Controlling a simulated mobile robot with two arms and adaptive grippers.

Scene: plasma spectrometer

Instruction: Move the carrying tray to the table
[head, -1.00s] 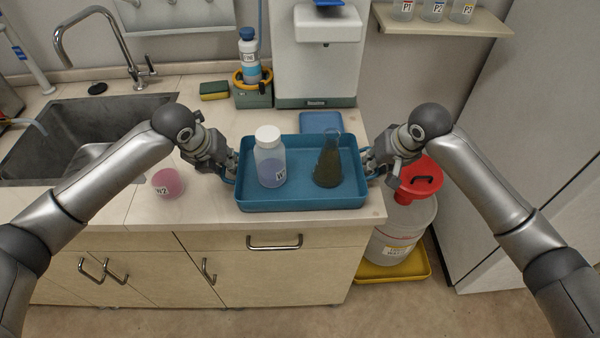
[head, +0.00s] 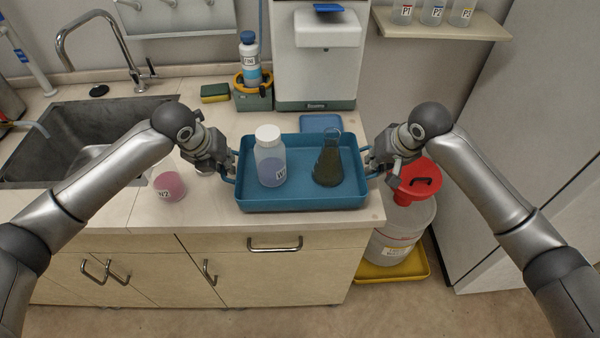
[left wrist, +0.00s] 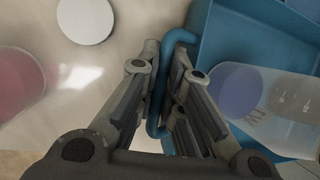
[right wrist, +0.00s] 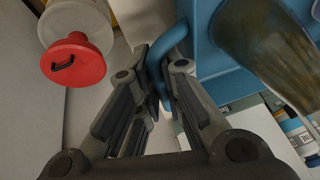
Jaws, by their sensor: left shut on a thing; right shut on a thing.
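The carrying tray (head: 300,204) is blue with a loop handle at each end. It is level at the counter's front right; I cannot tell whether it touches the counter. A white-capped bottle (head: 270,165) with bluish liquid and a flask (head: 328,166) with dark liquid stand upright in it. My left gripper (head: 231,170) is shut on the tray's left handle, also visible in the left wrist view (left wrist: 160,95). My right gripper (head: 373,169) is shut on the right handle, visible in the right wrist view (right wrist: 158,70). No separate table is in view.
A pink-filled beaker (head: 168,186) and a white disc (left wrist: 85,20) are left of the tray. A sink (head: 70,145) is further left. Behind stand a white machine (head: 315,70) and a blue pad (head: 320,123). A red-lidded bin (head: 415,180) stands right of the counter.

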